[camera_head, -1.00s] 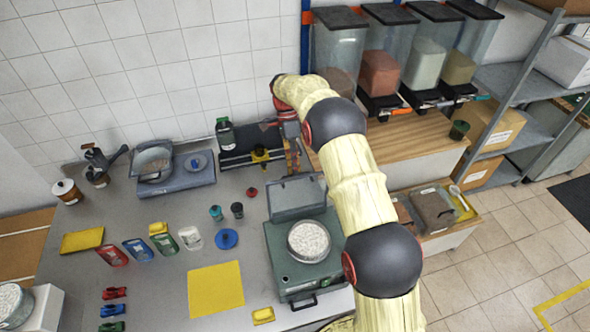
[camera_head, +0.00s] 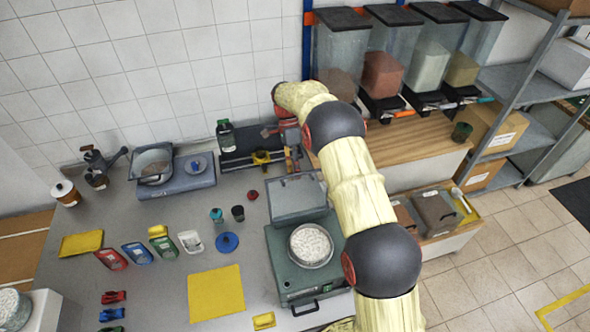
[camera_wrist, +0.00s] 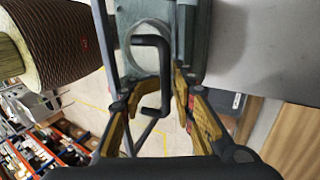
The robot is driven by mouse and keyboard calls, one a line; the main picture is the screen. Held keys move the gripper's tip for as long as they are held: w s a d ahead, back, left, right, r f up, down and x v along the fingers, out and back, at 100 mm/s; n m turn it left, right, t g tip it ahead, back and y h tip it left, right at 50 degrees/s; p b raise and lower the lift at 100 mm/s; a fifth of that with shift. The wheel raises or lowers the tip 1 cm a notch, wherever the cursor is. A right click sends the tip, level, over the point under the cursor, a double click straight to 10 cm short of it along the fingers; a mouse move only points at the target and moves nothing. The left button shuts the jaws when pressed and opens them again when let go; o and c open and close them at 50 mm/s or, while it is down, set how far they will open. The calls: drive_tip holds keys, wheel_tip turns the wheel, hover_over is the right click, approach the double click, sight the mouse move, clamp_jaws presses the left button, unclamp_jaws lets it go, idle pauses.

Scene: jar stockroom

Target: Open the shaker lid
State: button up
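The shaker is a grey-green box (camera_head: 305,280) at the table's right front. A round dish of white granules (camera_head: 311,246) sits on it. Its flat grey-green lid (camera_head: 297,200) stands raised at the back, behind the dish. I cannot tell whether the fingers press on the handle.
A black rack with a yellow clamp (camera_head: 262,157) and a dark bottle (camera_head: 225,134) stand behind. A wooden counter (camera_head: 400,142) with clear hoppers is at the back right. Small cups, coloured packets and a yellow mat (camera_head: 216,293) lie left of the shaker, with bare table between.

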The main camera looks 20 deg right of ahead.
drive_tip(key=shift+o, duration=0.9)
drive_tip(key=shift+s, duration=0.1)
drive_tip(key=v, duration=1.2)
